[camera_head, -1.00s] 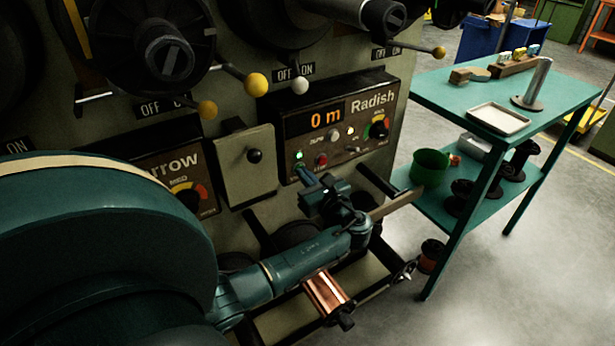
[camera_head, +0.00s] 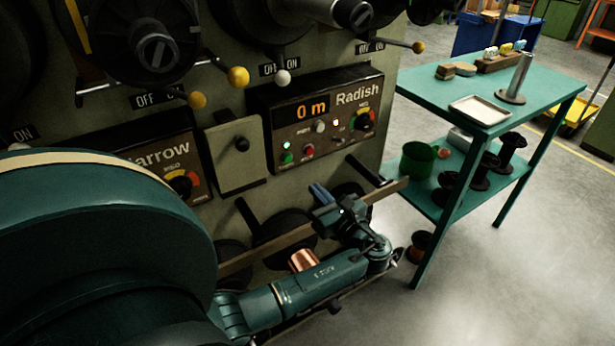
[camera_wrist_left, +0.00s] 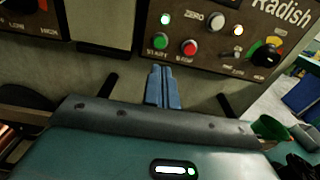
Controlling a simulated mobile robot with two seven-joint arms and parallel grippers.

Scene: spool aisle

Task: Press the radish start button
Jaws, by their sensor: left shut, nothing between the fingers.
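The Radish panel (camera_head: 318,110) is on the machine front, with an orange display reading 0 m. Its green start button (camera_head: 287,158) sits at the lower left, left of a red button (camera_head: 308,150). In the left wrist view the green button (camera_wrist_left: 159,41) is above my fingertips, its label partly legible. A small green light glows above it. My left gripper (camera_head: 319,190) is shut and empty, below the panel and apart from the button. Its blue fingers (camera_wrist_left: 161,72) point up toward the buttons in the left wrist view. My right gripper is not in view.
A second panel, partly hidden and ending in "arrow" (camera_head: 155,165), is at left. A plate with a black knob (camera_head: 241,145) separates the panels. Dark bars and a copper spool (camera_head: 303,260) are near my left arm. A teal bench (camera_head: 430,88) stands at right.

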